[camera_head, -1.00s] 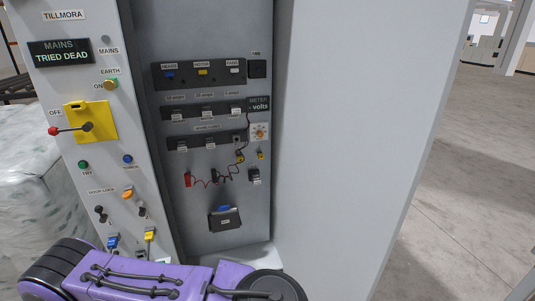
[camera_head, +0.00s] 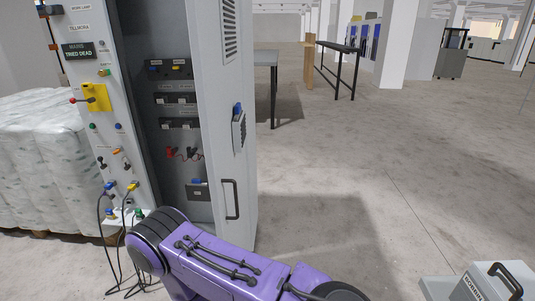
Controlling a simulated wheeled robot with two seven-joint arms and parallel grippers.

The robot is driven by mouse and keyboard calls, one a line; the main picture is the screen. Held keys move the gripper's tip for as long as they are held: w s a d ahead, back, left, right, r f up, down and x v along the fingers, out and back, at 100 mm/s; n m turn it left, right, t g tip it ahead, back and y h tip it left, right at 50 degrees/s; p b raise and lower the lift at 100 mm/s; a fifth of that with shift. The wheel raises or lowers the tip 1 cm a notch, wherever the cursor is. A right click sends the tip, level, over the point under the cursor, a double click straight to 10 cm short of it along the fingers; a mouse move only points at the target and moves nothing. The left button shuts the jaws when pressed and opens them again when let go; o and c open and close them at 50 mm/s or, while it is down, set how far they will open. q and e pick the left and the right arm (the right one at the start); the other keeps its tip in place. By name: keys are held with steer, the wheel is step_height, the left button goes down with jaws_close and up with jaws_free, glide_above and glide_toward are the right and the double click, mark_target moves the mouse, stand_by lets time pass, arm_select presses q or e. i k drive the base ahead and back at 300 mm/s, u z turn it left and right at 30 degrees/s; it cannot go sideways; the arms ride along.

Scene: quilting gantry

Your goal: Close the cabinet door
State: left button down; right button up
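The cabinet (camera_head: 147,40) stands at the left, with breakers and red and black leads inside. Its door (camera_head: 213,60) stands open on the right side of the opening. A dark handle (camera_head: 231,199) and a small box with a blue part (camera_head: 238,128) are on the door. A purple arm of mine crosses the bottom of the view in front of the cabinet's foot. Neither gripper shows, and nothing is seen touching the door.
A wrapped pallet load (camera_head: 45,145) stands left of the cabinet. Cables hang from the front panel (camera_head: 90,125) to the floor. A grey table (camera_head: 268,62) stands behind the door. A grey case (camera_head: 492,282) is at bottom right. The floor (camera_head: 380,170) between is clear.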

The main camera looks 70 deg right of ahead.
mark_target(214, 26)
steer(key=k, duration=0.1)
steer(key=z, duration=1.8)
steer(key=i, duration=1)
